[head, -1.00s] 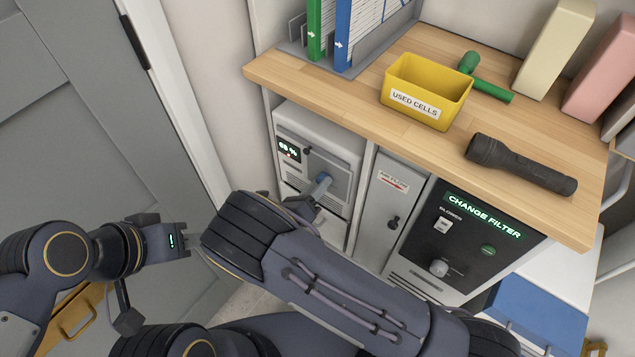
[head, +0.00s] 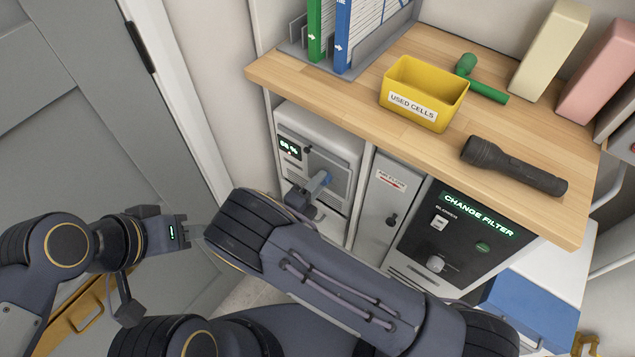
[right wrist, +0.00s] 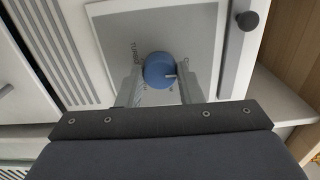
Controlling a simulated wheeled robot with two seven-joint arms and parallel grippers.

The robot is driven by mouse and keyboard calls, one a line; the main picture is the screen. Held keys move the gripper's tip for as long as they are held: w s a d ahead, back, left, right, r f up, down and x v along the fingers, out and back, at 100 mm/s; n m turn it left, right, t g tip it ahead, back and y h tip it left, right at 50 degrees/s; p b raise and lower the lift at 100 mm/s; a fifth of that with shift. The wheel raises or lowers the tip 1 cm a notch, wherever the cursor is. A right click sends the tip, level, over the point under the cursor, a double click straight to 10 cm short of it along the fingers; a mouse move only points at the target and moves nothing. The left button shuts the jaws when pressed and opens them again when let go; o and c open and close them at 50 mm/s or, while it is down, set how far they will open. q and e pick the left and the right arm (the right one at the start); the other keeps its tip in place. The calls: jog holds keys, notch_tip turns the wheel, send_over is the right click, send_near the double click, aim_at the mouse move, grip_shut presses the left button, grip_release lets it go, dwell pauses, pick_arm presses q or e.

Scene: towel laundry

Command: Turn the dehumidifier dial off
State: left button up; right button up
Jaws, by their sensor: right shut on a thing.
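The dehumidifier (head: 345,152) is the pale unit under the left end of the wooden counter, with a small lit display. Its blue dial (right wrist: 159,70) sits on a grey plate in the right wrist view, with a pale pointer mark toward the right. My right gripper (right wrist: 160,84) is shut on the dial, one finger on each side.
The counter (head: 435,150) holds a yellow "USED CELLS" bin (head: 425,95), a black flashlight (head: 512,166), a green tool (head: 485,90) and binders (head: 345,35). A narrow airflow panel (head: 384,205) and a black "CHANGE FILTER" panel (head: 462,240) stand right of the dehumidifier. A grey door (head: 80,110) is at left.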

jog(key=shift+f, duration=0.1)
dwell(0.5)
jog(key=o, duration=1)
jog(key=v, duration=0.8)
